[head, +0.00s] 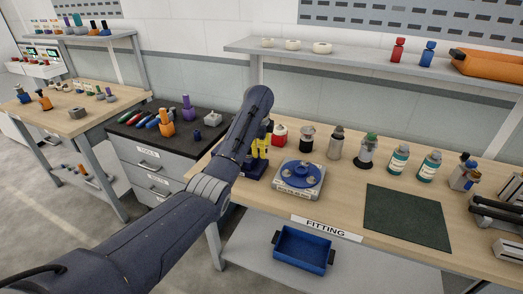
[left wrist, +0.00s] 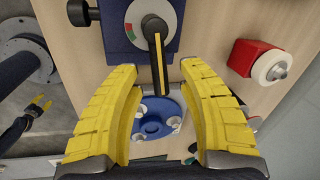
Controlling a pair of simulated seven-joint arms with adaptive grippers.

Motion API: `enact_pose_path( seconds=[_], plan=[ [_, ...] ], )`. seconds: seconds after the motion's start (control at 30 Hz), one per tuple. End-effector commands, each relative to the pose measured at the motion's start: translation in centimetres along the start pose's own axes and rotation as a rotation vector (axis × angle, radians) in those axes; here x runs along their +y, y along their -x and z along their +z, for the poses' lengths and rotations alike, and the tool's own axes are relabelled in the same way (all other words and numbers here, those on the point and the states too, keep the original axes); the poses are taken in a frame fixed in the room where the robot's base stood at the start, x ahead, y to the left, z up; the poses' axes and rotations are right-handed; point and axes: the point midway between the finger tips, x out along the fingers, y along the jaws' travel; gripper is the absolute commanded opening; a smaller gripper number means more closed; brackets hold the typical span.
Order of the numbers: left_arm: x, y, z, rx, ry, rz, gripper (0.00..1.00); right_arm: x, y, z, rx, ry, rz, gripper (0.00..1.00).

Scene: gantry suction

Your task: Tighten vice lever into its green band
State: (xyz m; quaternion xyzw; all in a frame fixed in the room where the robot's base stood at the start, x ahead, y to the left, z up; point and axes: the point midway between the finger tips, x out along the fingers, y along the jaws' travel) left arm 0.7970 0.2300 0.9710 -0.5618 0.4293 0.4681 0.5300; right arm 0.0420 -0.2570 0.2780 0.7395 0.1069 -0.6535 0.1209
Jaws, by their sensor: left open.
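The vice (left wrist: 171,12) is a dark blue block with a round grey dial face at the top of the left wrist view. Its lever (left wrist: 157,58), dark with a yellow stripe, hangs from the hub down the picture. Small green and red marks, the green band (left wrist: 130,32) among them, show left of the hub. My left gripper (left wrist: 161,75) is open, its yellow fingers either side of the lever and apart from it. In the head view the left gripper (head: 262,144) hides most of the vice (head: 254,168). What looks like my right gripper (left wrist: 40,104) shows small at the left wrist view's left edge.
A grey fixture with a blue disc (head: 298,176) stands right of the vice. A red container (head: 279,135) and several bottles stand behind. A dark green mat (head: 407,216) lies on the bench to the right. A blue bin (head: 302,250) sits on the lower shelf.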

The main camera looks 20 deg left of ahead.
Motion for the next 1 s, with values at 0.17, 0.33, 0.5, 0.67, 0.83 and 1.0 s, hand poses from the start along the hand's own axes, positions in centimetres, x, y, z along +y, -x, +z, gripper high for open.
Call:
enact_pose_path(
  seconds=[0.17, 0.33, 0.5, 0.67, 0.83, 1.0],
  plan=[
    [-0.01, -0.68, 0.00, 0.001, 0.001, -0.001, 0.40, 0.01, 0.00, 0.00, 0.000, 0.000, 0.000, 0.44],
    [0.00, -0.84, 0.01, 0.000, 0.000, -0.001, 0.40, 0.01, 0.00, 0.01, 0.000, 0.000, 0.000, 0.44],
    [0.00, -0.83, 0.01, 0.000, 0.000, -0.001, 0.40, 0.01, 0.00, 0.01, 0.000, 0.000, 0.000, 0.44],
    [0.00, -0.82, 0.00, 0.000, 0.000, -0.001, 0.25, 0.01, 0.00, 0.01, 0.000, 0.000, 0.000, 0.44],
    [0.00, -0.82, 0.00, 0.000, 0.000, -0.001, 0.05, 0.01, 0.00, 0.02, 0.000, 0.000, 0.000, 0.44],
    [0.00, -0.82, 0.00, 0.000, 0.000, -0.001, 0.00, 0.01, 0.00, 0.02, 0.000, 0.000, 0.000, 0.44]
  ],
)
